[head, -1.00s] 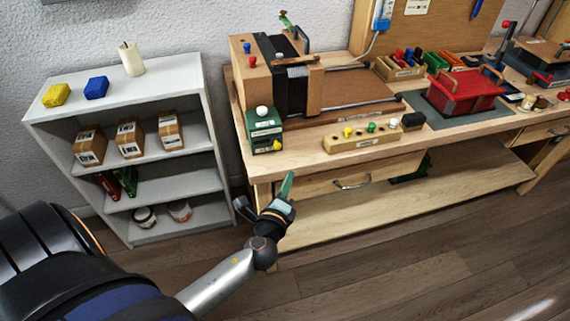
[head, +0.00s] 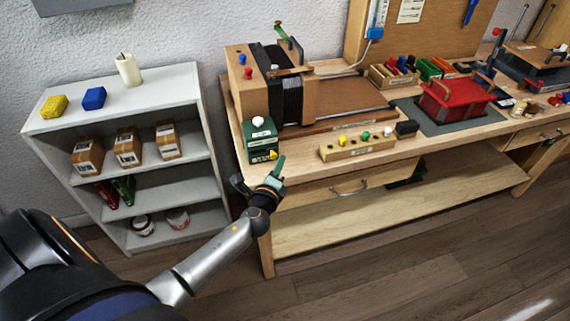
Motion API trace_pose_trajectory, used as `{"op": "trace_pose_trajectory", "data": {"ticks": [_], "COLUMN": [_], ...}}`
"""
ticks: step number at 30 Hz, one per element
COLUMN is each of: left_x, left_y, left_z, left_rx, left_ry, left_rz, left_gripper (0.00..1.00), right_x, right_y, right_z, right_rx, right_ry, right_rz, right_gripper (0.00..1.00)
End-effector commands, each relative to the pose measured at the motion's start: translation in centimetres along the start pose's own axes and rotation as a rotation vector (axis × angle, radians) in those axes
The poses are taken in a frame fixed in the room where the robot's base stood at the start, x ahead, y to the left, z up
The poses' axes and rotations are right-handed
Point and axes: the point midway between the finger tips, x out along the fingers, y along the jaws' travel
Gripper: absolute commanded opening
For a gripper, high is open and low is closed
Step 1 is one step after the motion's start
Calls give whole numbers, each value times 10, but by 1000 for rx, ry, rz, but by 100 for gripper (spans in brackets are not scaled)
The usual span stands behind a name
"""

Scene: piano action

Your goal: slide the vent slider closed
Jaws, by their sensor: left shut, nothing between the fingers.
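A green box (head: 262,146) with a white knob on top and a yellow knob (head: 272,155) low on its front stands at the bench's left front corner. Behind it is a wooden machine (head: 240,82) with a black pleated part and red and blue knobs. I cannot tell for sure which part is the vent slider. My left gripper (head: 279,168) is shut and empty, its fingertips pointing up just in front of the green box near the yellow knob. Whether it touches is unclear. My right gripper is not in view.
A knobbed wooden block (head: 358,148) and a red lidded box (head: 452,95) stand farther right on the workbench (head: 300,165). A grey shelf (head: 150,90) with cartons and jars stands left of the bench. The floor in front is clear.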

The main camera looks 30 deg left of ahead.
Motion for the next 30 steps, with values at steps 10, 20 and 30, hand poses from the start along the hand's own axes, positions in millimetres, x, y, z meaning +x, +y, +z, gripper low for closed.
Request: {"op": "trace_pose_trajectory", "data": {"ticks": [10, 20, 30], "left_x": [-4, -25, -26], "left_y": [5, 23, 23], "left_z": [5, 38, 38], "left_rx": [1, 0, 0], "left_ry": [-1, -1, 0], "left_rz": [2, 0, 0], "left_gripper": [0, 0, 0], "right_x": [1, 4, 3], "right_y": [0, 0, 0], "right_z": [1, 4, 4], "right_rx": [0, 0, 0], "right_ry": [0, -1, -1], "right_rz": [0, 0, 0], "right_gripper": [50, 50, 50]}}
